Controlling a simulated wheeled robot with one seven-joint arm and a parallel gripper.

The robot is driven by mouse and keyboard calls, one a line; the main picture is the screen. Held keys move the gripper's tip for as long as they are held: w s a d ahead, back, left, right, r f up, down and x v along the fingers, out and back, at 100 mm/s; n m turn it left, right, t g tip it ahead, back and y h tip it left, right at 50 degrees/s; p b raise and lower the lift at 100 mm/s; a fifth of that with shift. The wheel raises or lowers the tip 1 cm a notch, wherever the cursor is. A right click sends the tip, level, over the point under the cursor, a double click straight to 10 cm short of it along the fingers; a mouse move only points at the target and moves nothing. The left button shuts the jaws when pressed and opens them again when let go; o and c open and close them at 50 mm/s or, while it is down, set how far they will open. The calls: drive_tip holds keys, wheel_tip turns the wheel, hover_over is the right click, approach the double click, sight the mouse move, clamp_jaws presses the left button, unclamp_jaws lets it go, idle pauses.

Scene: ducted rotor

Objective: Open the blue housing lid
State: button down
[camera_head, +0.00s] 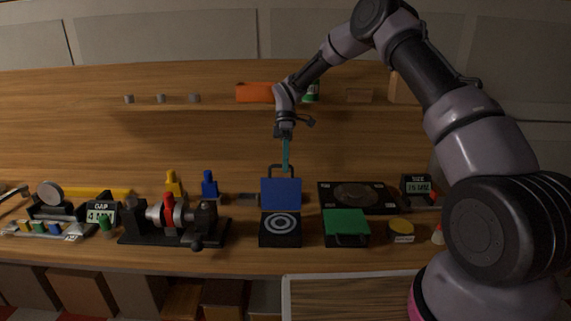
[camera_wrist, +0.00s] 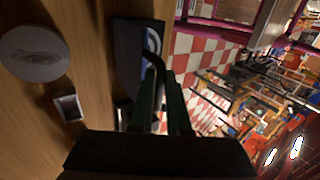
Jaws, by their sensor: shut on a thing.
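The blue housing lid (camera_head: 281,194) stands raised, roughly upright, at the back edge of its black housing. The open housing (camera_head: 264,241) shows white and grey rings inside. A dark loop handle (camera_head: 270,171) rises from the lid's top edge. My gripper (camera_head: 286,168) comes down from above with its teal fingers at this handle. In the wrist view my gripper (camera_wrist: 163,92) is shut on the dark curved handle (camera_wrist: 153,56). The exact contact is partly hidden by the fingers.
A closed green-lidded box (camera_head: 346,224) stands just right of the housing. A clamp-like fixture with a red part (camera_head: 169,210) is on the left. A black plate (camera_head: 335,196) lies behind right. Blue (camera_head: 209,187) and yellow (camera_head: 173,184) pieces stand behind left.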

drive_tip(key=shift+d+f, duration=0.15)
drive_tip(key=shift+f, duration=0.1)
drive_tip(key=c, duration=0.9)
unclamp_jaws()
drive_tip(key=shift+r, duration=0.1)
drive_tip(key=shift+w+r, duration=0.1)
drive_tip(key=v, duration=1)
drive_tip(key=shift+w+r, duration=0.2)
drive_tip(key=shift+w, duration=0.05)
